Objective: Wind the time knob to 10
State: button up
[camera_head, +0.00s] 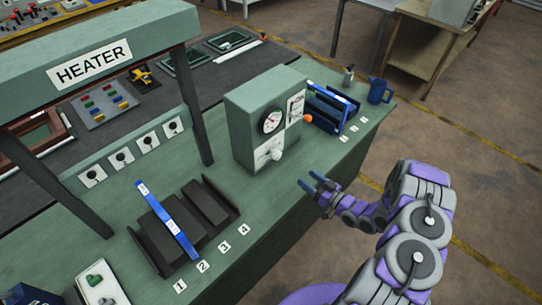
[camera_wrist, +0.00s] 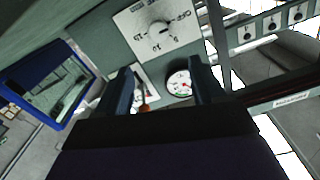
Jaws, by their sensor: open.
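The time knob (camera_head: 277,154) is a pale knob on a white dial plate, low on the front of a green control box (camera_head: 247,112). In the wrist view the knob (camera_wrist: 158,28) sits at the top, on a numbered scale (camera_wrist: 135,16) that appears rotated. Its exact setting is too small to read. My gripper (camera_head: 313,181) is open and empty, in front of the box and to the right of the knob, apart from it.
An orange knob (camera_head: 307,117) juts from the box's right part. Blue frames (camera_head: 331,108) in a rack and a blue mug (camera_head: 379,91) stand to the right. A numbered rack (camera_head: 207,203) and the HEATER frame (camera_head: 97,62) stand left. Bench before the box is clear.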

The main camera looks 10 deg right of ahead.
aim_at(279, 156)
jog(key=x, duration=1.5)
jog(key=shift+w+a+f+p, duration=0.1)
jog(key=shift+w+p, duration=0.25)
jog(key=shift+w+a, duration=0.2)
jog(key=shift+w, duration=0.4)
jog(key=shift+a, duration=0.2)
jog(key=c, duration=1)
